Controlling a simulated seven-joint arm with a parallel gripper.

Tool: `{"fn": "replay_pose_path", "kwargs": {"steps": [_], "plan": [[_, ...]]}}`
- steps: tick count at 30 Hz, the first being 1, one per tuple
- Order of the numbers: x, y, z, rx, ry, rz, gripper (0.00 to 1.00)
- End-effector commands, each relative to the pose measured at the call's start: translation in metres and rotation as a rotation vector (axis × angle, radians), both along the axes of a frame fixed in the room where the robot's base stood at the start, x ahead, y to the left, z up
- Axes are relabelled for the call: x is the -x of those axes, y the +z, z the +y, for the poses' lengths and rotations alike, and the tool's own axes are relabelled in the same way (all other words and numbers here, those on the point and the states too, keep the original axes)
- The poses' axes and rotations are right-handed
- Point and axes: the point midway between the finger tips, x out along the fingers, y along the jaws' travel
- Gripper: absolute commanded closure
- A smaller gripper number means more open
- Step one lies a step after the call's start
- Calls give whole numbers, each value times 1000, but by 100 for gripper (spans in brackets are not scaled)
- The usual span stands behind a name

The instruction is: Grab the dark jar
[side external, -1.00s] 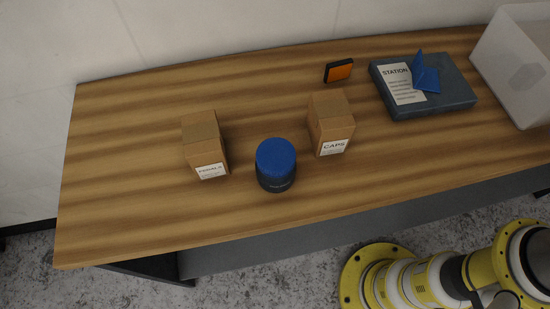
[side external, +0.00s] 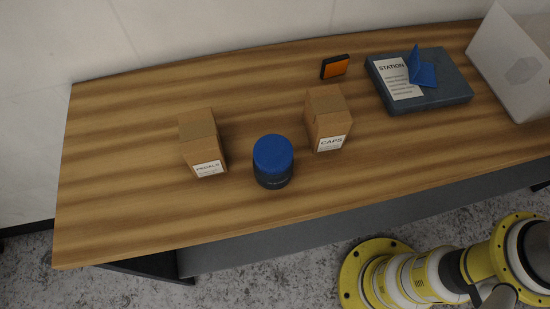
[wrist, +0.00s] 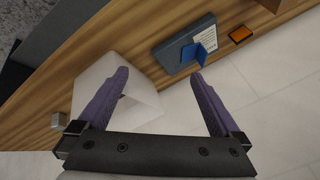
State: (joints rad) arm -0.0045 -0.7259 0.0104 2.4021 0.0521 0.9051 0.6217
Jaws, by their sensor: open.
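The dark jar (side external: 273,172) with a blue lid stands upright on the wooden table near its front edge, between two cardboard boxes, in the side view. My gripper (wrist: 160,83) shows only in the wrist view. Its two purple fingers are spread wide with nothing held between them. It faces the end of the table with the translucent bin and the dark case, and the jar does not show in that view.
The cardboard boxes, marked PEDALS (side external: 202,145) and CAPS (side external: 328,120), flank the jar closely. The table's left end (side external: 110,170) is clear.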

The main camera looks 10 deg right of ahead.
Motion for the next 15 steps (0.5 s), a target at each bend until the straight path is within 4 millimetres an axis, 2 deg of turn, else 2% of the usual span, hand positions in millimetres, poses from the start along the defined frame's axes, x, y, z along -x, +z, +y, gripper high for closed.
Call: {"fn": "replay_pose_path", "kwargs": {"steps": [5,8,11,14,15], "plan": [[-38,29,26,-267,-281,30,0],[-62,43,49,-414,-424,79,0],[-88,52,81,-550,-559,153,0],[-113,56,123,-665,-686,254,0],[-122,56,144,-702,-735,303,0]]}}
